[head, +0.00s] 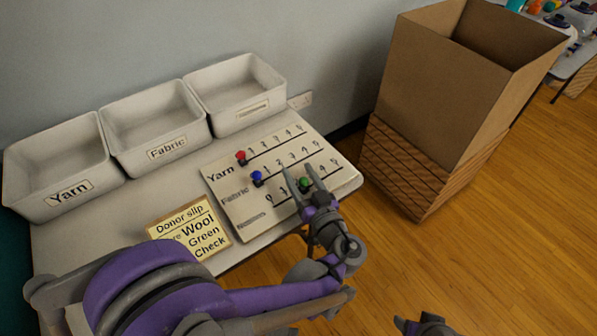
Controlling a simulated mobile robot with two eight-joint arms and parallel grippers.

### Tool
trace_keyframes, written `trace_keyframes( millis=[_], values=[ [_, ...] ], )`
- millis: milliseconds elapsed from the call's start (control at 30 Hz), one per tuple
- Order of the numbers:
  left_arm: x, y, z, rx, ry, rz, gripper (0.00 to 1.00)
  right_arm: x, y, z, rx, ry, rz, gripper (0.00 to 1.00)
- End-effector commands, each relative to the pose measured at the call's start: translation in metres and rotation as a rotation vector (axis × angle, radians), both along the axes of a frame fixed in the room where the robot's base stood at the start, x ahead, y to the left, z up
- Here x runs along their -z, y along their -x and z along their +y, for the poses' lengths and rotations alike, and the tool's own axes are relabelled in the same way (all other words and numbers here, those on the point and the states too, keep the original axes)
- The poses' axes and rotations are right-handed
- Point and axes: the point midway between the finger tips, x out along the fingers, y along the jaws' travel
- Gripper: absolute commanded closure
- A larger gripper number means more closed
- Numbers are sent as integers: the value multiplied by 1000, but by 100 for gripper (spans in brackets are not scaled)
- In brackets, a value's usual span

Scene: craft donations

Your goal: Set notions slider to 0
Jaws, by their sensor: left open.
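The slider board (232,205) lies on the table with three numbered rows. The red knob (241,156) is at the left end of the Yarn row, and the blue knob (257,177) is at the left end of the Fabric row. The green knob (304,184) is on the lowest row, whose label is blurred. It sits to the right of the 0, near the middle; its exact number is hidden. My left gripper (301,172) is open over that row, its fingers spread on either side of the green knob. Part of my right gripper (425,326) shows at the bottom edge; its jaws are unclear.
Bins marked Yarn (62,205) and Fabric (160,162), and a third bin (245,118), stand along the wall. A donor slip card (190,228) lies left of the board. A tall cardboard box (445,85) stands right of the table, with open floor in front.

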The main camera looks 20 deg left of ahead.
Motion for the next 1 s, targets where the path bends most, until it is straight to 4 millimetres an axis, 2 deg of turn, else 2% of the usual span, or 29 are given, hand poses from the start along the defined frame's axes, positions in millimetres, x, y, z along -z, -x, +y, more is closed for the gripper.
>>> trace_keyframes(
  millis=[100, 400, 733, 1000],
  values=[
    [0, -6, 6, -1, 0, 0, 39, 1, 0, 0, 0, 0, 0, 40],
    [0, -7, 7, 1, 0, 0, 39, 1, 0, 0, 0, 0, 0, 40],
    [0, -7, 6, 0, 0, 0, 98, 1, 0, 0, 0, 0, 0, 40],
    [0, -7, 6, 0, 0, 0, 100, 1, 0, 0, 0, 0, 0, 40]
  ],
)
